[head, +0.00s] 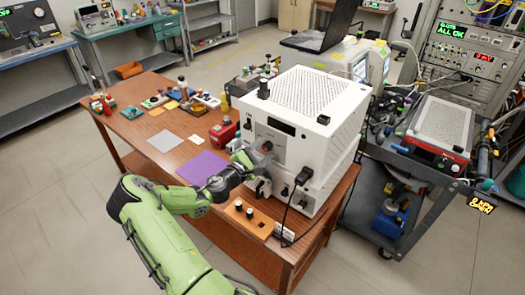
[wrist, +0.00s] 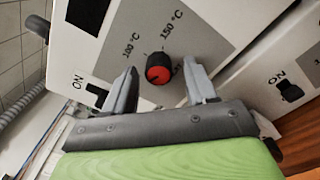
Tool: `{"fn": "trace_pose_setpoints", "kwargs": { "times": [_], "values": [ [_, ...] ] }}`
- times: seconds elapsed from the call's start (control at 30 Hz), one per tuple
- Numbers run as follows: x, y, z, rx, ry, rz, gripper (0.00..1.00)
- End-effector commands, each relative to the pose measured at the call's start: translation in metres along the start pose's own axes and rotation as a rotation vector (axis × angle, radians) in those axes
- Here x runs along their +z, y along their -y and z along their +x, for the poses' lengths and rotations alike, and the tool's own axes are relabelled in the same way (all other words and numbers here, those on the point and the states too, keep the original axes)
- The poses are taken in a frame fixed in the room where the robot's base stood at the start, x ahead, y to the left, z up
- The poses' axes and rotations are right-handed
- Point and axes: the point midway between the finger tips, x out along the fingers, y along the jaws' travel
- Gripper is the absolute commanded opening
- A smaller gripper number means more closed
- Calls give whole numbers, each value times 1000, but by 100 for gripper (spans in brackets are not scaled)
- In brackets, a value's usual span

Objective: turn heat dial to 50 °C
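The heat dial (wrist: 158,74) is a round black knob with a red face, on a grey panel (wrist: 200,38) of the white machine (head: 316,97). In the wrist view, labels reading 100 °C and 150 °C stand above it, tilted; I see no 50 °C label. Its exact setting is hard to read. My gripper (wrist: 161,67) is open, one finger on each side of the dial, with gaps visible between fingers and knob. In the head view my gripper (head: 258,157) is at the machine's front, and the dial cannot be made out clearly there.
A switch (wrist: 97,94) marked ON is left of the dial, and another switch (wrist: 289,89) is on the lower unit at right. A dark display (wrist: 88,14) is at upper left. A purple sheet (head: 203,168) and an orange block with knobs (head: 249,218) lie on the wooden table.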

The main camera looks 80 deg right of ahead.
Motion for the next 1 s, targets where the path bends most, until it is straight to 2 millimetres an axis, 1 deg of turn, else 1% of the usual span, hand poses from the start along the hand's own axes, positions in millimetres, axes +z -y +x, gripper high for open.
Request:
{"fn": "trace_pose_setpoints", "kwargs": {
  "times": [0.27, 0.37, 0.47, 0.7, 0.8, 0.9, 1.0],
  "values": [
    [1, -1, -1, 2, 1, 2, 57],
    [0, -1, -13, 2, 0, 1, 57],
    [-1, -1, -37, 3, -3, 0, 57],
    [-1, -1, -106, 4, -3, -1, 57],
    [-1, -1, -130, 4, -3, -1, 57],
    [-1, -1, -147, 3, -2, 2, 57],
    [0, 0, -156, 2, 1, 1, 57]
  ]
}}
